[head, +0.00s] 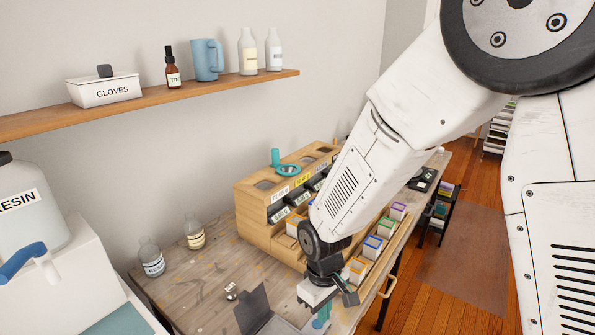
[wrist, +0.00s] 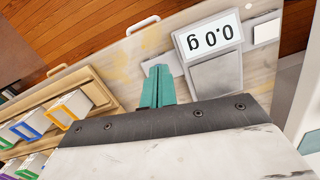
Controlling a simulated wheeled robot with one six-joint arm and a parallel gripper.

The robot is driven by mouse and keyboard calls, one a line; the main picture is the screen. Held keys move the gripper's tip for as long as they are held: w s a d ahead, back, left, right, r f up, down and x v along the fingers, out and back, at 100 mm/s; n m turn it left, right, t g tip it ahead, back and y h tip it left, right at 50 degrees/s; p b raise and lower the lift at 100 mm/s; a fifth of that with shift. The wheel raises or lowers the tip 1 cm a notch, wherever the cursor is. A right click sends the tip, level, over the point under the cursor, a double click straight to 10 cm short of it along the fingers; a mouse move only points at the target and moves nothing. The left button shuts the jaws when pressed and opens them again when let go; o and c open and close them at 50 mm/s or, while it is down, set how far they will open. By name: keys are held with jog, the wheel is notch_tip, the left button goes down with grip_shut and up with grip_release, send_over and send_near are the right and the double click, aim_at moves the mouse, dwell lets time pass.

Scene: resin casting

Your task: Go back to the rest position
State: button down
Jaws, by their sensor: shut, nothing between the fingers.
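My gripper (head: 321,322) is low over the near part of the wooden workbench in the head view, with its teal fingers pointing down. In the wrist view the teal fingers of my gripper (wrist: 158,87) are together, with nothing held between them. They show beside a scale (wrist: 215,65) whose display reads 0.0 g, upside down in this view. I cannot tell how high the fingertips are above the bench. My white arm hides part of the bench in the head view.
A wooden rack (head: 250,205) with labelled dark bins stands behind my arm, with a row of colour-edged boxes (head: 373,246) in front. Two bottles (head: 151,258) (head: 194,233) stand at the left. A grey open lid (head: 252,310) rises near my gripper. A shelf (head: 150,108) runs along the wall.

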jog(key=s+d+r+m, duration=0.2)
jog(key=s+d+r, duration=0.4)
jog(key=r, duration=0.2)
jog(key=s+d+r+m+t, duration=0.1)
jog(key=s+d+r+m, duration=0.2)
jog(key=s+d+r, duration=0.2)
jog(key=s+d+r+m+t, duration=0.1)
jog(key=s+d+r+m, duration=0.2)
jog(key=s+d+r, duration=0.3)
jog(key=d+r, duration=0.3)
jog(key=r, duration=0.3)
jog(key=shift+s+r, duration=0.35)
jog(key=shift+r, duration=0.05)
